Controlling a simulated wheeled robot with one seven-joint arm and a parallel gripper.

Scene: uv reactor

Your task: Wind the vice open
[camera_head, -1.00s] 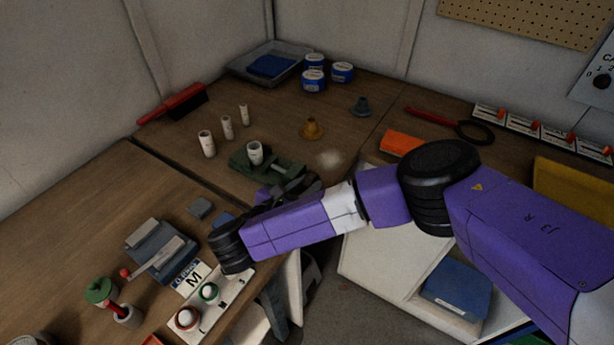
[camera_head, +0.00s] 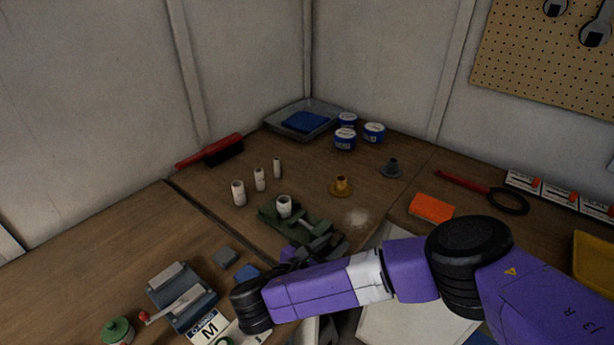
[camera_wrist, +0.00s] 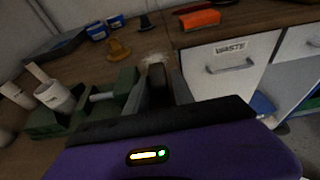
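The green vice (camera_head: 268,214) stands on the bench near its front edge, and a white cup-like cylinder (camera_head: 284,206) stands upright at its jaws. In the wrist view the vice (camera_wrist: 100,112) is at the left, with a pale screw rod between its green blocks, and the white cylinder (camera_wrist: 55,96) sits tilted in the picture beside it. My gripper (camera_wrist: 165,88) is at the vice's near end; its dark fingers reach just right of the green block. The vice's handle is hidden or too dark to make out, so I cannot tell whether the fingers touch or grip it.
Several small white cylinders (camera_head: 260,179) stand behind the vice. A grey clamp-like device (camera_head: 182,296) is at the lower left. A waste drawer (camera_wrist: 232,68) is below the bench.

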